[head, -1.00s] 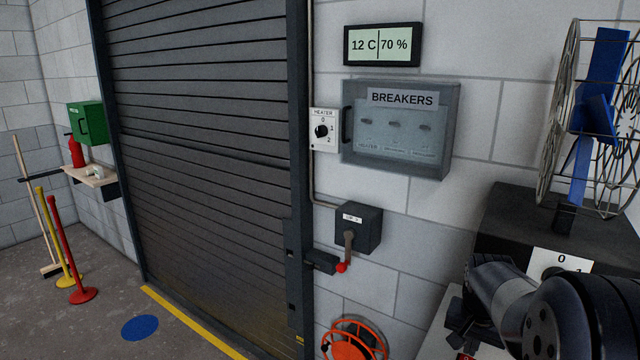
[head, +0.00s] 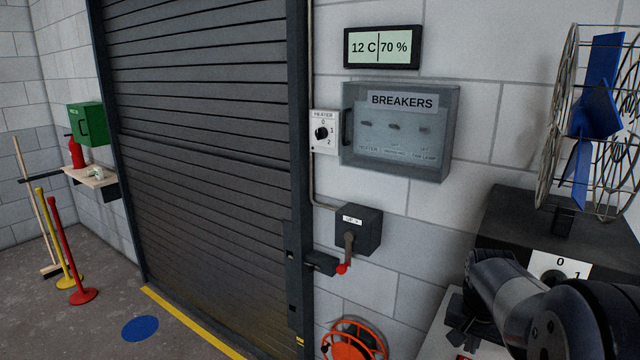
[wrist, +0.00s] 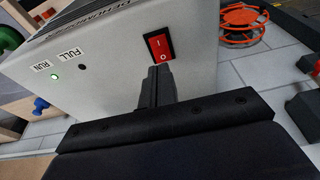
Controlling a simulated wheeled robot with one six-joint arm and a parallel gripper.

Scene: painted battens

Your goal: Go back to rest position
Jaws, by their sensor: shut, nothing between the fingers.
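My gripper (wrist: 156,82) is shut and empty in the wrist view. Its fingertips are just below the red rocker switch (wrist: 159,47) on the front of a pale grey box (wrist: 110,70) lettered as a dehumidifier. I cannot tell whether they touch it. In the head view my arm is at the lower right, beside the black fan base, and its bulk hides much of that corner.
A caged fan (head: 590,110) stands on a black base (head: 510,215) at the right. The green RUN lamp (wrist: 55,76) is lit. A breaker box (head: 400,130), heater dial (head: 322,132) and lever box (head: 358,230) are on the wall. An orange reel (head: 352,342) is below.

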